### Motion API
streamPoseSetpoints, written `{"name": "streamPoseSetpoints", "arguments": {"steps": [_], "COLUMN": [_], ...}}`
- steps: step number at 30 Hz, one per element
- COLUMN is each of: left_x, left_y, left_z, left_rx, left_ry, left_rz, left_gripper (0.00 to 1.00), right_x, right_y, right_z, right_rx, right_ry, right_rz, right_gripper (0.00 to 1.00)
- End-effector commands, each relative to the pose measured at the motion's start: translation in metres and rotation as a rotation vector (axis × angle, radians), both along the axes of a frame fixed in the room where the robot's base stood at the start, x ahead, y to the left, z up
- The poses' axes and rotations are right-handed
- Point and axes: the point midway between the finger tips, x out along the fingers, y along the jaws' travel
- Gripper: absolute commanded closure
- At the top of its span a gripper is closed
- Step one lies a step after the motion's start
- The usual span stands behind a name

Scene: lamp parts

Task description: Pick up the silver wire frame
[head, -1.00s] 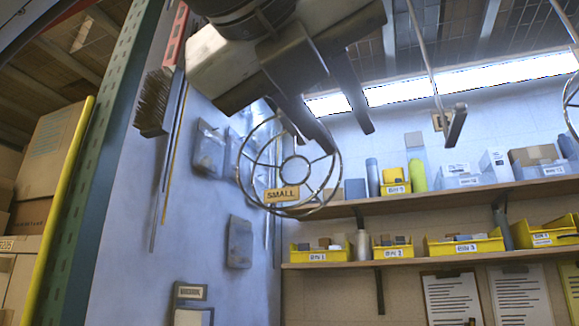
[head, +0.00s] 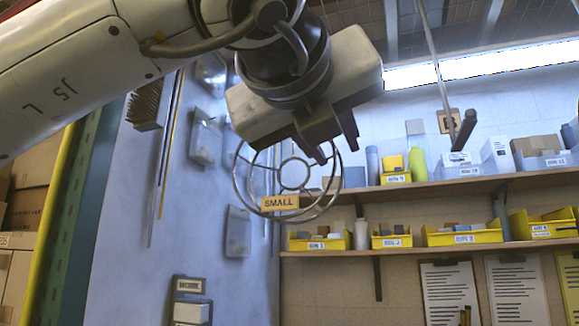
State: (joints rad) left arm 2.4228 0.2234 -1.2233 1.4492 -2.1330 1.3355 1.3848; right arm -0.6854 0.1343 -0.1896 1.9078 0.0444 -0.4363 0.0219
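The silver wire frame (head: 237,191) is a round wire guard with an outer ring, a small inner ring and spokes. My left gripper (head: 335,148) comes in from above, fingers pointing down at the frame's upper right edge. Its two dark fingers are apart, with a gap between them. The near finger overlaps the ring in the picture; I cannot tell whether they touch. What holds the frame up is hidden behind my gripper. My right gripper is not in view.
Wall shelves (head: 420,193) with yellow bins (head: 462,237) stand behind. A thin rod (head: 437,70) hangs at the right, with a dark bar (head: 464,130) at its lower end.

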Motion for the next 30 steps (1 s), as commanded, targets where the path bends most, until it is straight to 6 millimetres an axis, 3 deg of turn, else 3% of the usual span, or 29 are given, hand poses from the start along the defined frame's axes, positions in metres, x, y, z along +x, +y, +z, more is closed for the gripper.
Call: {"name": "streamPoseSetpoints", "arguments": {"steps": [7,12,23,30], "left_x": [0.002,0.001,0.001,0.001], "left_y": [-0.001,-0.001,-0.001,-0.001], "left_z": [-0.001,-0.001,0.001,0.020], "left_rx": [0.000,0.001,0.001,-0.001], "left_ry": [0.000,0.000,-0.001,-0.001], "left_rz": [-0.001,-0.001,-0.002,-0.002], "left_gripper": [0.74,1.00,1.00,1.00], "right_x": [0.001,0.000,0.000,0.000], "right_y": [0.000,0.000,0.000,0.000], "right_z": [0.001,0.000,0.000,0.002], "right_rx": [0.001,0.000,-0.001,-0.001], "right_ry": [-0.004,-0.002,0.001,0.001], "right_rz": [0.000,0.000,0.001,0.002], "right_gripper": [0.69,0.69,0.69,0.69]}}
